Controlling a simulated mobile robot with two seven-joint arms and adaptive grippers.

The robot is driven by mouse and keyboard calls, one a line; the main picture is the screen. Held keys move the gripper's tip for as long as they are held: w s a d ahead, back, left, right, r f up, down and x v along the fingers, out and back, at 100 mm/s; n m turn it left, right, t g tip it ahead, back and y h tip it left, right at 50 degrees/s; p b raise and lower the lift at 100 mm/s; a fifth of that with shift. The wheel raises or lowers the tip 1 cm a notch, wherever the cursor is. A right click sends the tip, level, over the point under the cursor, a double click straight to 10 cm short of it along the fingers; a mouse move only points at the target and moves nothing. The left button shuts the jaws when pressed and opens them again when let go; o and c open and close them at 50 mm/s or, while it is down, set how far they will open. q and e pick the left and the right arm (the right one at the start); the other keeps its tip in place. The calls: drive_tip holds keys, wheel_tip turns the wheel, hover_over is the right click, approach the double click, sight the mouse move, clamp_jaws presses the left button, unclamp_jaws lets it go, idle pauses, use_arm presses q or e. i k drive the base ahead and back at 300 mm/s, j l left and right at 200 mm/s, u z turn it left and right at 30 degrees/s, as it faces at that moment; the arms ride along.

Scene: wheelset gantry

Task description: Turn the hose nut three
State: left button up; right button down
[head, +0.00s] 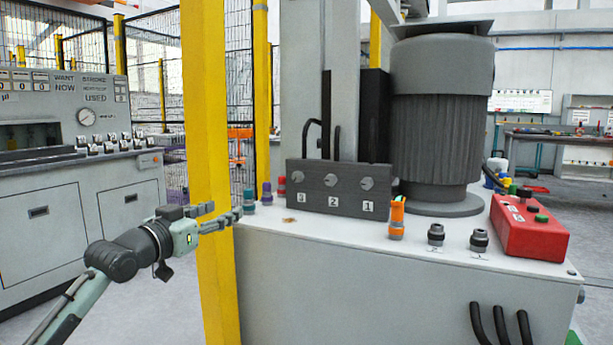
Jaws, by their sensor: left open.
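A dark block (347,203) stands on the grey cabinet top, with labels 3, 2 and 1 from left to right. A round grey fitting sits above each label; the one above 3 (298,178) is leftmost. I cannot tell which part is the hose nut three. My left gripper (226,212) is open and empty at the cabinet's left edge, pointing right. Its fingertips are close to a teal fitting (249,200); I cannot tell if they touch. It is left of the block and apart from it. My right gripper is out of view.
Purple (266,193) and red (281,186) fittings stand left of the block. An orange fitting (397,218), two black fittings (436,234) and a red button box (530,228) are on the right. A large motor (442,120) stands behind. A yellow post (208,120) rises beside my gripper.

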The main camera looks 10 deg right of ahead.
sight(297, 176)
drive_tip(key=i+l, duration=0.8)
